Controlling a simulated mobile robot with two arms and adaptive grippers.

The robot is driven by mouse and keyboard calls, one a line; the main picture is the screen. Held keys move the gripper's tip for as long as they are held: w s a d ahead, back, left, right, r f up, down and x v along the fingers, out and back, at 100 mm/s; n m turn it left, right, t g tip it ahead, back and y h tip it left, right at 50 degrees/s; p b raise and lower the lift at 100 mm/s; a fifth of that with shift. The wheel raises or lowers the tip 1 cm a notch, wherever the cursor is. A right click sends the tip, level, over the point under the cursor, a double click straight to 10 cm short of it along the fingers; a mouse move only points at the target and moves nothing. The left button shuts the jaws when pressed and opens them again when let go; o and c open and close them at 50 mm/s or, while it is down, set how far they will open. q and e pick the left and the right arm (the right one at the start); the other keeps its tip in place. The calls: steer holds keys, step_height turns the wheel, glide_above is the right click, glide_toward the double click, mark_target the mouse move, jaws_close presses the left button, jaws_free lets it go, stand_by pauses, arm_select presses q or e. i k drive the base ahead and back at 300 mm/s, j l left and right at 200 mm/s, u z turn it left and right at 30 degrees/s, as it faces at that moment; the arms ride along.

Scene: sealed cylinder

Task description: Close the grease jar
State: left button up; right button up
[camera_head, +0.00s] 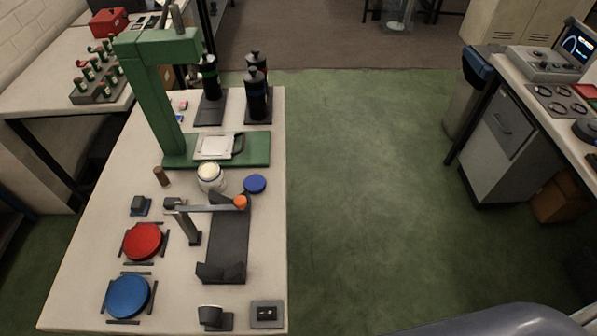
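A small white jar (210,179) with a pale, cream-coloured top stands upright on the light bench, just in front of the green press. I take it for the grease jar; its top looks open, with pale content showing, but it is small. A small dark blue round lid (255,184) lies flat on the bench to the right of the jar, apart from it. Neither of my grippers is in view.
The bench (85,270) also holds a green press (160,95), a dark fixture (228,245) with an orange knob, a red disc (142,241), a larger blue disc (128,296) and dark bottles (256,95). Green floor (350,200) is clear to the right.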

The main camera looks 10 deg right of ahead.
mark_target(211, 177)
steer(key=l, duration=1.6)
steer(key=i, duration=0.05)
